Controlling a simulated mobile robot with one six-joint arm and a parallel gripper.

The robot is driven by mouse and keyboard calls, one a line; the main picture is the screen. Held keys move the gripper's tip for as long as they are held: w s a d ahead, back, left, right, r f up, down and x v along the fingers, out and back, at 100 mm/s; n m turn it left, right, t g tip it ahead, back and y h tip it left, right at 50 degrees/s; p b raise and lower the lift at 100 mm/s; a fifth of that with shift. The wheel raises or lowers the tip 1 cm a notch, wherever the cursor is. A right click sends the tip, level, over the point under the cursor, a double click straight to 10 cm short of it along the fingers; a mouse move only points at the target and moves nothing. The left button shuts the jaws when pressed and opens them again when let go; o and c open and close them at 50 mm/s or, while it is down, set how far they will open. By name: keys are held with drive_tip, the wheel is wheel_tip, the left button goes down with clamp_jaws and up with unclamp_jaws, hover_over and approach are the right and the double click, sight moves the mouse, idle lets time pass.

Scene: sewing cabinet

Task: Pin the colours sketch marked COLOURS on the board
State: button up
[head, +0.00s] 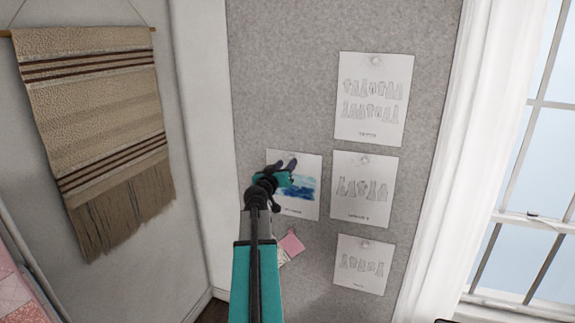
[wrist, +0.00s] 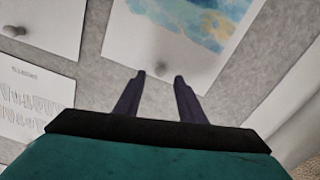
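A white sheet with a blue watercolour patch (head: 307,190) hangs on the grey board, left of the other sheets. Its caption is too small to read, so I cannot confirm that it says COLOURS. My gripper (head: 281,165) is in front of its upper part and hides some of it. In the wrist view the sheet (wrist: 125,42) fills the top middle, with a grey round pin (wrist: 165,68) near its edge. My gripper (wrist: 159,76) has its two dark fingers apart, with nothing between them. The pin shows just beyond the fingertips; I cannot tell whether they touch it.
Several pencil-sketch sheets, including a top one (head: 374,100), a middle one (head: 363,188) and a bottom one (head: 362,266), hang on the board (head: 285,75). Pink swatches (head: 291,243) are below.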

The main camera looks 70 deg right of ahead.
drive_tip(key=a+b, duration=0.1)
drive_tip(key=a, duration=0.9)
drive_tip(key=shift+a, duration=0.35)
drive_tip(key=shift+w+f, duration=0.1)
drive_tip(key=shift+w, duration=0.1)
